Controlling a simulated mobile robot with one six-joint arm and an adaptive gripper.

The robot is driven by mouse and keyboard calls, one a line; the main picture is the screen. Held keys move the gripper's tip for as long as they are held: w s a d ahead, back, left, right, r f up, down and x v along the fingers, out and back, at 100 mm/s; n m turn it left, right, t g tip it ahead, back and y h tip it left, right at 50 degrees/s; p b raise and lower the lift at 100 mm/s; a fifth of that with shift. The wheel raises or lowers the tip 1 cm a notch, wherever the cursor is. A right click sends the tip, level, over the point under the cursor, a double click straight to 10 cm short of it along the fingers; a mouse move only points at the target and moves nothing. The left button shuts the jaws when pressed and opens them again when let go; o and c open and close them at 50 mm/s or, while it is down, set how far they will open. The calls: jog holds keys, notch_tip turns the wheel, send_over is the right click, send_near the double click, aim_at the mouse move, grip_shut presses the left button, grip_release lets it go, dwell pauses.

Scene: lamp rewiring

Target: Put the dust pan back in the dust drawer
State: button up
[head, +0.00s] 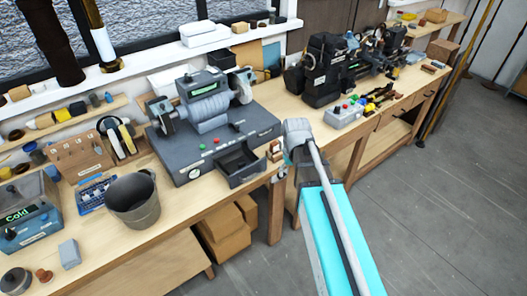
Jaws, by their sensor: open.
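A dark, open-topped rectangular tray (232,178) sits at the front right corner of the grey grinder base (190,165). It juts out near the bench's front edge and looks empty. I cannot tell whether it is the dust pan, the dust drawer, or one inside the other. No separate pan shows clearly. My gripper (285,158) is at the end of my arm, just right of the tray and apart from it. It is small and partly hidden by my wrist. It is open, with nothing seen held in it.
A grey bucket (134,204) stands left of the grinder. Small reddish-brown pieces (275,152) lie between the tray and my gripper. A second bench with a black lathe-like machine (325,75) is at right. Cardboard boxes (222,235) sit under the bench. The floor at right is clear.

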jog(key=s+d+m, duration=0.2)
jog(key=s+d, duration=0.2)
jog(key=s, duration=0.4)
jog(key=shift+d, duration=0.4)
dwell(0.5)
